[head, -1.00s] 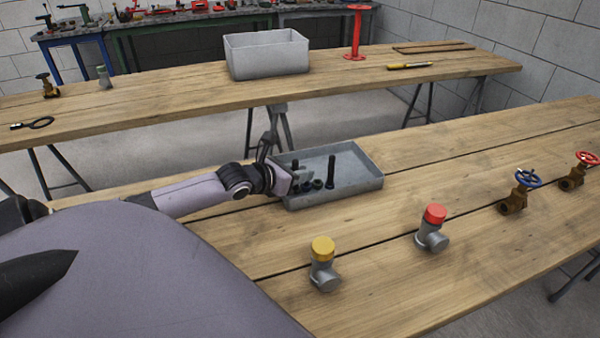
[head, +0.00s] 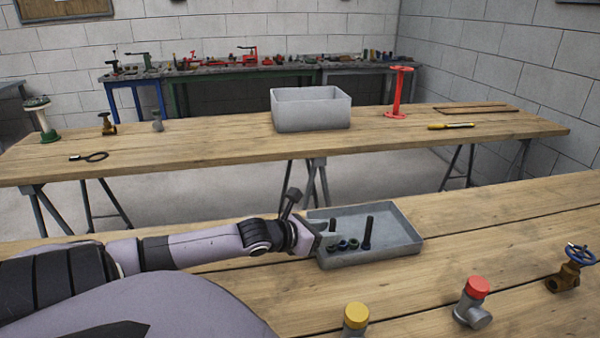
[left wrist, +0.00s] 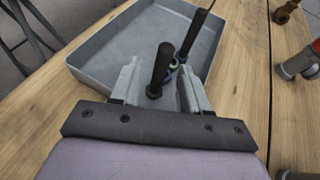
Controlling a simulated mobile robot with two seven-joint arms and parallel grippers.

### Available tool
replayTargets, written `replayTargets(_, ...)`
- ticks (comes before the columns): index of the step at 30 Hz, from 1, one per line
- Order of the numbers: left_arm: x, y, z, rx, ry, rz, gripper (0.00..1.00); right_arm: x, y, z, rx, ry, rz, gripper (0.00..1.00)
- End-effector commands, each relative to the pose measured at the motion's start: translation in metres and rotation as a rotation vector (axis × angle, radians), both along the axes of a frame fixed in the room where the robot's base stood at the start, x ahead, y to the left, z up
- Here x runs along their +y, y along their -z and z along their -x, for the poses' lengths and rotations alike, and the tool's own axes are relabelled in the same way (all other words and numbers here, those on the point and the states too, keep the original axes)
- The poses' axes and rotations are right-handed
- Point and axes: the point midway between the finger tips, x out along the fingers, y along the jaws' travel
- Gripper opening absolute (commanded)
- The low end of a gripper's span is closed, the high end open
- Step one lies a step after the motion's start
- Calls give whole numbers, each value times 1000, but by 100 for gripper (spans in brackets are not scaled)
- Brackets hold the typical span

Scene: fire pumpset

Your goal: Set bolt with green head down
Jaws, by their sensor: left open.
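A grey metal tray (head: 400,244) stands on the near wooden table. My left gripper (head: 322,240) is over its left end, fingers open. In the left wrist view the open gripper (left wrist: 160,88) has a dark upright bolt (left wrist: 161,66) between its fingers, with a visible gap around it. A second dark bolt (head: 367,230) stands upright farther right in the tray and also shows in the left wrist view (left wrist: 194,35). Small nuts or bolt heads (head: 347,244), some greenish or bluish, lie between them. I cannot tell which bolt has the green head. My right gripper is not in view.
A grey bin (head: 311,109) and a red stand (head: 398,92) are on the far table. Bare tabletop surrounds the tray.

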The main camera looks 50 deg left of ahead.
Motion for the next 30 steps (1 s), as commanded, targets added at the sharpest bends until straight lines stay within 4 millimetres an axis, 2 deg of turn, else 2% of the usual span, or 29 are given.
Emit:
replayTargets(18,4,-23,55,3,1,1,45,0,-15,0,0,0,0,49)
replayTargets(30,6,-31,73,-1,0,-1,45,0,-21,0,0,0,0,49)
